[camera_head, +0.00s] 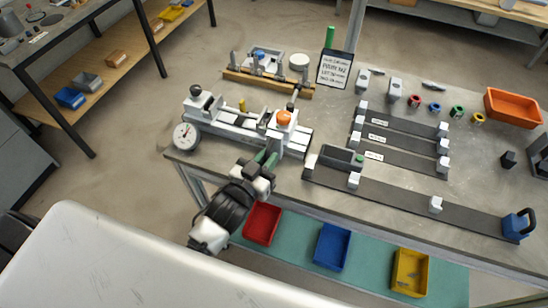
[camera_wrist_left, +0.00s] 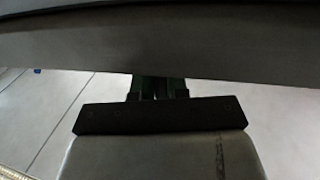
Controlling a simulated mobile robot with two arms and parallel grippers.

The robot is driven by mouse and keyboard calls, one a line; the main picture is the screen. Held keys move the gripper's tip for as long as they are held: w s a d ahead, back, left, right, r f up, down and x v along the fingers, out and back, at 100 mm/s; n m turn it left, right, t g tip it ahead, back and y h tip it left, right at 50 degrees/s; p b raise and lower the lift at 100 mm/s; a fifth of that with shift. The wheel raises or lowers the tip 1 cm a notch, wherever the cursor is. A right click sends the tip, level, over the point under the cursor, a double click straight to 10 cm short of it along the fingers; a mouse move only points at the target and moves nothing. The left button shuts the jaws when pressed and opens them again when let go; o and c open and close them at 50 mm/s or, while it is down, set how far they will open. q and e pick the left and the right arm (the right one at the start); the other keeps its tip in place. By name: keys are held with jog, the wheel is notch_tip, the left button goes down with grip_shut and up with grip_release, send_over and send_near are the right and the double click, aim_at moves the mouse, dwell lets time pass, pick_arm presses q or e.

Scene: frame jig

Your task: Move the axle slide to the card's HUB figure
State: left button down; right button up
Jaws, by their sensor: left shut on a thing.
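A silver jig (camera_head: 225,125) with a round dial at its left end stands near the table's front edge. A block with an orange knob (camera_head: 284,118), which looks like the axle slide, sits on the jig's right part. My left gripper (camera_head: 266,160) is at the jig's front side, just below that block, and is shut on a part of it; the grip itself is mostly hidden. In the left wrist view its green fingers (camera_wrist_left: 158,88) reach under a broad grey surface. My right gripper is out of view.
An orange bin (camera_head: 513,107) is at the far right. Red, blue and yellow bins (camera_head: 331,247) sit on the lower shelf.

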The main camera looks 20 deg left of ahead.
pick_arm(q)
jog(key=c, duration=1.1)
grip_release()
jog(key=shift+a, duration=0.1)
jog(key=shift+c, duration=0.2)
jog(key=b+v, duration=0.2)
jog(key=v, duration=0.9)
jog(key=shift+w, duration=0.1)
jog(key=s+a+f+g+y, duration=0.1)
jog(key=s+f+g, duration=0.15)
jog(key=f, duration=0.85)
jog(key=s+a+f+g+y, duration=0.1)
jog(key=s+f+g, duration=0.15)
jog(key=f, duration=0.85)
jog(key=s+a+f+g+y, duration=0.15)
jog(key=f+g, duration=0.25)
jog(key=f, duration=0.6)
jog(key=s+a+f+g, duration=0.1)
jog(key=s+f+g, duration=0.2)
jog(key=s+f, duration=0.4)
jog(key=s+a+f+g, duration=0.1)
jog(key=s+f+g, duration=0.3)
jog(key=s+f, duration=0.4)
jog(key=s, duration=0.6)
jog(key=shift+f+g, duration=0.3)
